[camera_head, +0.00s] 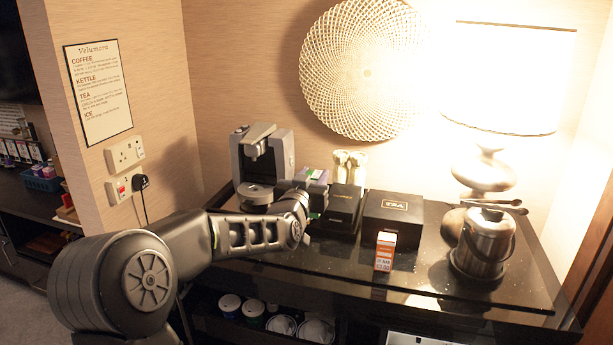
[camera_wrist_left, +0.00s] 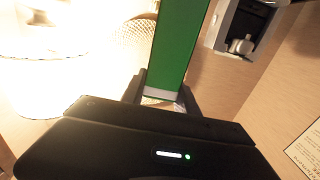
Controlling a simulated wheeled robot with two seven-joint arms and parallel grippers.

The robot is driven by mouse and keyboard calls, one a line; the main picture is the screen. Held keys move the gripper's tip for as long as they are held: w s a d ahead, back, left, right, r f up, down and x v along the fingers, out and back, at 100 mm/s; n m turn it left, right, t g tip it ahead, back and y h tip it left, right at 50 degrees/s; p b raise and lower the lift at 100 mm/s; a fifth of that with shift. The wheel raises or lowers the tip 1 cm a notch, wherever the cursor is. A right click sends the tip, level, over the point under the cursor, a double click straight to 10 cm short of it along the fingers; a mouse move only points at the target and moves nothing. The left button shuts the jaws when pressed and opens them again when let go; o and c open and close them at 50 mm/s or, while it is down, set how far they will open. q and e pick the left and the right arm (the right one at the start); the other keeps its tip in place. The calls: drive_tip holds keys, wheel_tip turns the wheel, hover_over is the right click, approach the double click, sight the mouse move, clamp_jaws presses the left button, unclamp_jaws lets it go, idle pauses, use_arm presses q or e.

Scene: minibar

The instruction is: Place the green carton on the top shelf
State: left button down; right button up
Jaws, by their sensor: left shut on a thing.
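The green carton (camera_wrist_left: 178,45) is between the two fingers of my left gripper (camera_wrist_left: 160,96) in the left wrist view, and its far end runs out of the picture. In the head view my left gripper (camera_head: 303,204) is over the counter, in front of the coffee machine and the boxes. There my own arm hides most of the carton, and only small green patches show near the hand. A dark shelf space (camera_head: 262,322) with cups and tins shows under the counter top. I cannot tell whether it is the top shelf. My right gripper is out of view.
On the counter (camera_head: 335,262) stand a coffee machine (camera_head: 262,160), a black tea box (camera_head: 392,218), an orange and white carton (camera_head: 385,252), a metal ice bucket (camera_head: 484,243) and a lamp (camera_head: 510,80). The counter's front left part is bare. A dark shelf unit is at far left.

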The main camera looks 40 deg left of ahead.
use_arm(q)
drive_tip(key=s+d+f+m+h+b, duration=0.1)
drive_tip(key=d+f+h+b, duration=0.1)
drive_tip(key=d+f, duration=0.7)
drive_tip(key=s+d+f+m+h+b, duration=0.1)
drive_tip(key=d+f+b, duration=0.3)
drive_tip(key=d+f, duration=0.5)
drive_tip(key=s+d+f+m+t+h+b, duration=0.1)
drive_tip(key=s+d+f+m+h+b, duration=0.1)
drive_tip(key=d+f, duration=0.7)
wheel_tip(320, 180, down, 5)
drive_tip(key=shift+s+d+f+h+b, duration=0.15)
drive_tip(key=shift+s+h+b, duration=0.25)
drive_tip(key=shift+b, duration=0.5)
